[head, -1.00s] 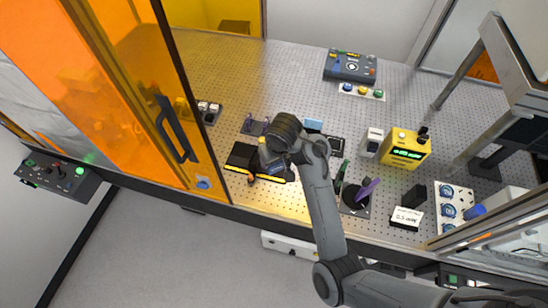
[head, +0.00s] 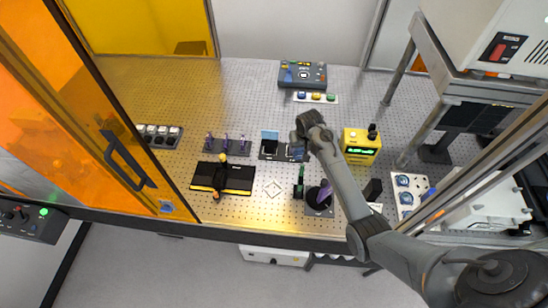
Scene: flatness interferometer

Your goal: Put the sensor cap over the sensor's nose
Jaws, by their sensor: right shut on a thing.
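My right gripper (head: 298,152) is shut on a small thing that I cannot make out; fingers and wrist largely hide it. It is over or beside the right end of a dark tray (head: 268,152) with a blue piece (head: 270,138) standing at its left. A dark elongated body with a yellow end and an orange tip, perhaps the sensor (head: 218,182), lies across a black, yellow-edged block (head: 240,180) to the left of the gripper, well apart from it. I cannot identify the sensor cap with certainty. My left gripper is not in view.
Purple posts (head: 225,142) stand left of the tray. A green-and-black tool (head: 300,182) and a purple piece (head: 324,193) on a black base stand in front of my right arm. A yellow meter (head: 360,146) is close on the right.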

